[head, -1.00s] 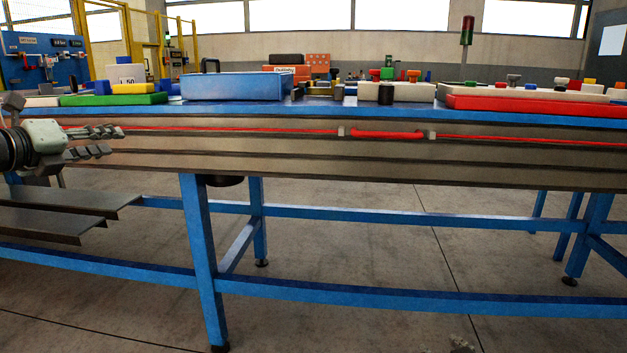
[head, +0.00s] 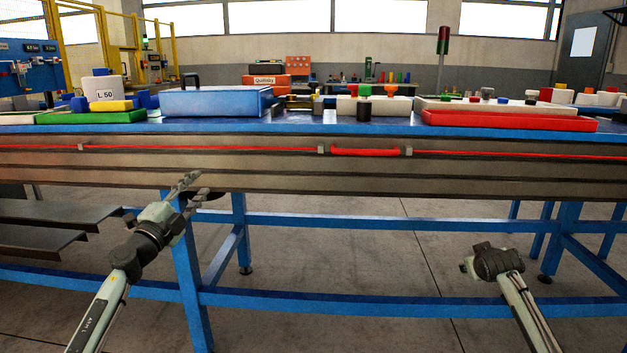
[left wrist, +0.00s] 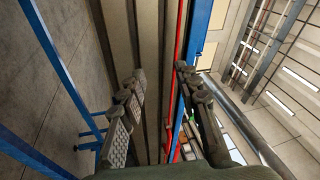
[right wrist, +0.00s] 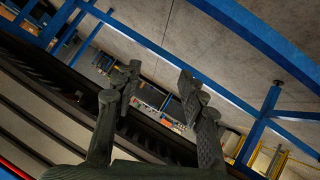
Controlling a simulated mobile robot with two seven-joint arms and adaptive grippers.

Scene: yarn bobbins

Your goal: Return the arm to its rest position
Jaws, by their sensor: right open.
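My left gripper (head: 190,190) is in front of the workbench's front panel, below the tabletop edge, with its fingers pointing up and to the right. In the left wrist view its two fingers (left wrist: 158,100) stand apart with nothing between them. My right arm comes in at the lower right of the head view, in front of the bench frame; its fingers are hard to make out there. In the right wrist view the right gripper (right wrist: 158,100) has its fingers spread and empty.
The workbench (head: 480,132) crosses the head view. On it are a blue box (head: 215,103), a green tray (head: 92,117), a red tray (head: 510,121) and white trays. Grey shelves (head: 55,220) stick out at the left. Blue legs and rails stand below; the floor in front is clear.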

